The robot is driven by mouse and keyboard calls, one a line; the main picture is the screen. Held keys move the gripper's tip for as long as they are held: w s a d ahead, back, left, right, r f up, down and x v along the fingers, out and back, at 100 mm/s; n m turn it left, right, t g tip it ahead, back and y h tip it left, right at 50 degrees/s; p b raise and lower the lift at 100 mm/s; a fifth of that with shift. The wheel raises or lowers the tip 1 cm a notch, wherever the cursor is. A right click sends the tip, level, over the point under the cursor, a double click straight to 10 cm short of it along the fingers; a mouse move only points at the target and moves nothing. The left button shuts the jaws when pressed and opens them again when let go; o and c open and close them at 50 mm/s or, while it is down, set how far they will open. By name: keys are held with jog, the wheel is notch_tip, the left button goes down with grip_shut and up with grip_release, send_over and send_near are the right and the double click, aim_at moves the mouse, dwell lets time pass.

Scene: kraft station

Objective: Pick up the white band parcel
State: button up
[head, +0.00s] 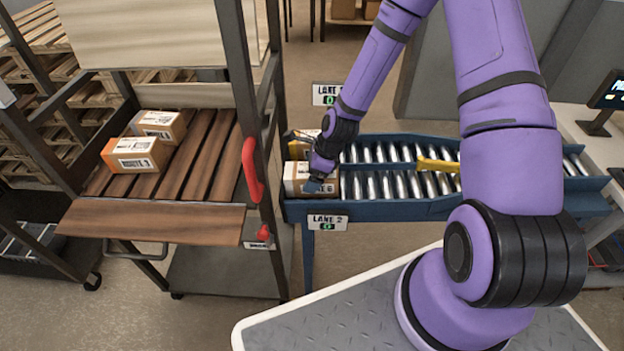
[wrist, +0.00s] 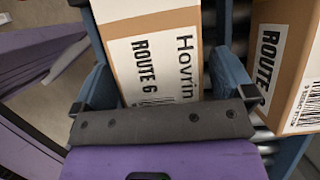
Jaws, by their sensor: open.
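The white band parcel (head: 297,176), a brown carton with a broad white area, lies at the left end of the near roller lane. In the wrist view the carton (wrist: 130,22) shows "ROUTE 6" and "Hovrin" on white. My gripper (head: 313,184) is over it, pointing down. Its blue fingers (wrist: 160,88) are open, one on each side of the parcel. The parcel's lower part is hidden, and I cannot tell whether the fingers touch it.
A second ROUTE 6 carton (wrist: 280,60) stands close to the right in the wrist view. The blue roller conveyor (head: 420,208) has raised side rails and a yellow piece (head: 437,165). A slatted cart (head: 150,220) at left holds two cartons; its dark post stands near the lane end.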

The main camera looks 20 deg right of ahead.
jog(key=c, duration=1.1)
jog(key=shift+r, duration=0.15)
